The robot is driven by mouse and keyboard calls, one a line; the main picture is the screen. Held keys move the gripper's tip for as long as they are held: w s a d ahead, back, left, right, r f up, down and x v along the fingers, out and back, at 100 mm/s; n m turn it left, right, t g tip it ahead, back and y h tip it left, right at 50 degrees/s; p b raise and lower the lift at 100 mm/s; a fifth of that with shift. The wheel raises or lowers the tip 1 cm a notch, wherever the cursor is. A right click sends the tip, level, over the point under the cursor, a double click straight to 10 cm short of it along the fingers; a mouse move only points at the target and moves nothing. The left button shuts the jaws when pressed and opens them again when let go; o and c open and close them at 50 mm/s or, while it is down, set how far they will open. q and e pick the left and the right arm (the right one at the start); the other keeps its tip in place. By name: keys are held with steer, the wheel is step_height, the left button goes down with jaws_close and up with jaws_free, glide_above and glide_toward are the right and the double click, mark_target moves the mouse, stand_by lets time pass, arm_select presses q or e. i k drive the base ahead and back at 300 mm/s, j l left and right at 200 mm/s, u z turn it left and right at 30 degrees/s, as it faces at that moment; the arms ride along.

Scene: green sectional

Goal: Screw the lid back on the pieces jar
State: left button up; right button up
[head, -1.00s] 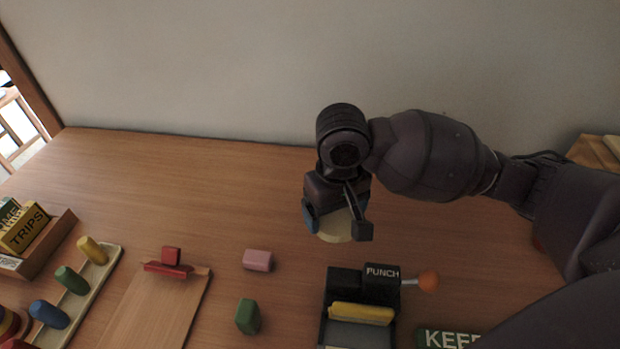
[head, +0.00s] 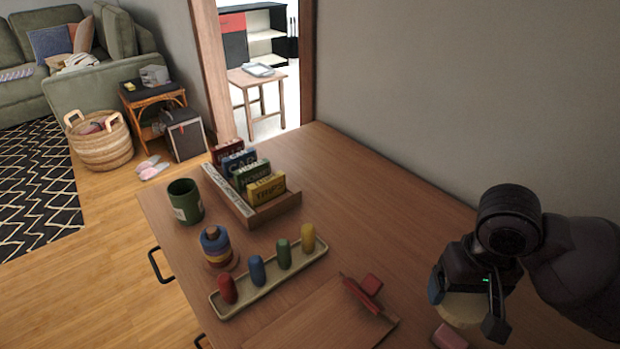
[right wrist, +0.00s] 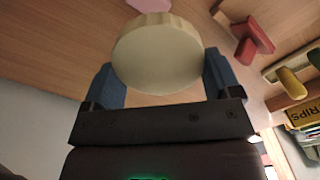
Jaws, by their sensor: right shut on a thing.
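My right gripper (head: 466,306) is at the lower right of the head view, above the wooden table. It is shut on a round cream lid (head: 462,312). In the right wrist view the lid (right wrist: 158,58) is a thick disc with a ridged edge, held between the two blue-grey fingers of my right gripper (right wrist: 160,75). I cannot make out a jar in either view. My left gripper is not in view.
A tray (head: 262,294) with several coloured pegs, a ring stacker (head: 216,248), a green cup (head: 185,202) and a box rack (head: 222,190) stand on the table (head: 340,190).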

mark_target(187, 202)
steer(key=i+j+u, duration=0.15)
steer(key=u, duration=0.2)
steer(key=i+j+u, duration=0.2)
steer(key=u, duration=0.2)
steer(key=j, duration=0.1)
